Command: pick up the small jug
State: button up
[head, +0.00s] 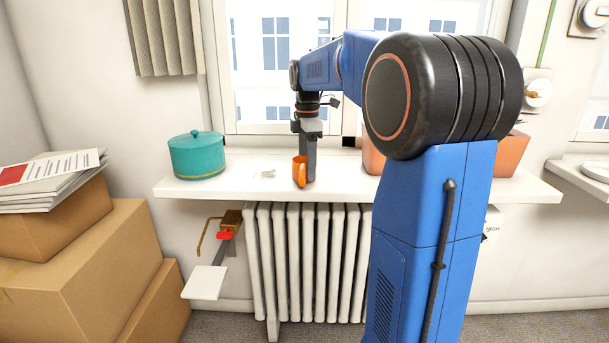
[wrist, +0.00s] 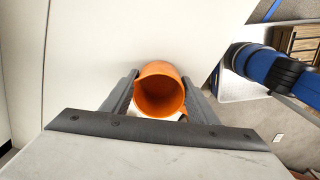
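The small jug (head: 299,172) is orange and stands upright on the white windowsill (head: 240,184), near its front edge. In the wrist view I look down into the open mouth of the jug (wrist: 159,96). My gripper (head: 309,175) is lowered to the sill at the jug. In the wrist view its two dark fingers (wrist: 160,90) lie left and right of the jug, very close to its sides. I cannot tell whether they press on it. A small orange part, perhaps the handle, shows at the jug's lower right in the wrist view.
A teal lidded pot (head: 197,157) stands on the sill to the left, with a small white item (head: 265,174) between it and the jug. Terracotta pots (head: 512,152) stand to the right, partly behind my arm. A radiator (head: 305,255) is below; cardboard boxes (head: 75,260) are at left.

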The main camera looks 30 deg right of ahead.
jog(key=shift+c, duration=0.9)
notch_tip(320, 180, up, 10)
